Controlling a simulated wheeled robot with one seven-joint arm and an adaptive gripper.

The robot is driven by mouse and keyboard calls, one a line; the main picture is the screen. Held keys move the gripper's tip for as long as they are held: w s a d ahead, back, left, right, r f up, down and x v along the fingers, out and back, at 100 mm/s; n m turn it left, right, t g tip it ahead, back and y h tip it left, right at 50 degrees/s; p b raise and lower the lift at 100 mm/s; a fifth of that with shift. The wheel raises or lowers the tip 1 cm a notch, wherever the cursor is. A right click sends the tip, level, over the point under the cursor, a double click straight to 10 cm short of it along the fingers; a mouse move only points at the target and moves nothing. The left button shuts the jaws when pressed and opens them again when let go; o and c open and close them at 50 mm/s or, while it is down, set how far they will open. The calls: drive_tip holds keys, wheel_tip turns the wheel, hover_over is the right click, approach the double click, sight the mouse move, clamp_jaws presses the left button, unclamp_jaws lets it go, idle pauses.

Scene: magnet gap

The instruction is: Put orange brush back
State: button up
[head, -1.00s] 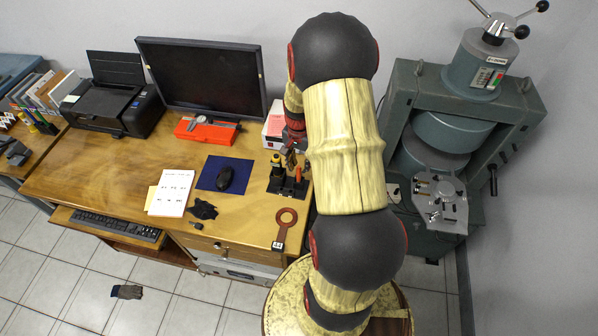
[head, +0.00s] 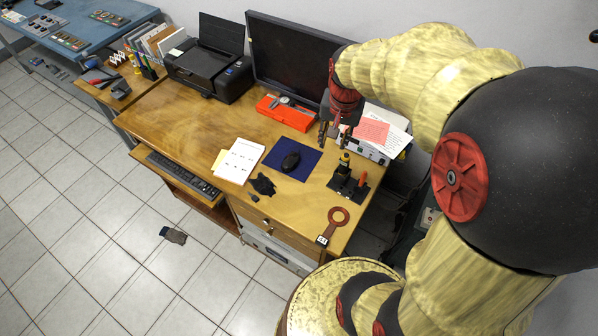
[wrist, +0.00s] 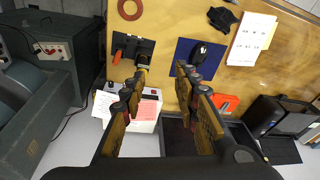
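The orange brush (head: 362,179) appears as a small orange handle at the right of a black holder (head: 342,187) on the desk's right end. The wrist view also shows the orange handle (wrist: 117,57) at the holder's edge (wrist: 146,46). Whether it stands in a slot or leans there, I cannot tell. A yellow and black item (head: 344,161) stands in the same holder. My gripper (head: 335,137) hangs above the desk, behind the holder and in front of the monitor's right side. In the wrist view my gripper (wrist: 160,73) has its fingers apart with nothing between them.
A white box with papers (head: 378,140) stands behind the holder. The desk front is partly clear.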

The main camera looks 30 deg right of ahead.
drive_tip(key=s+a+r+n+t, duration=0.1)
drive_tip(key=s+a+r+n, duration=0.3)
drive_tip(key=a, duration=0.5)
drive_tip(key=s+a+r+n+t+y, duration=0.1)
drive_tip(key=s+a+r+n+t, duration=0.1)
drive_tip(key=s+a+r+n, duration=0.3)
drive_tip(key=s+a+r, duration=0.2)
drive_tip(key=a, duration=0.2)
drive_tip(key=shift+s+r+n+t, duration=0.15)
drive_tip(key=shift+s+n+t, duration=0.15)
drive_tip(key=shift+a, duration=0.1)
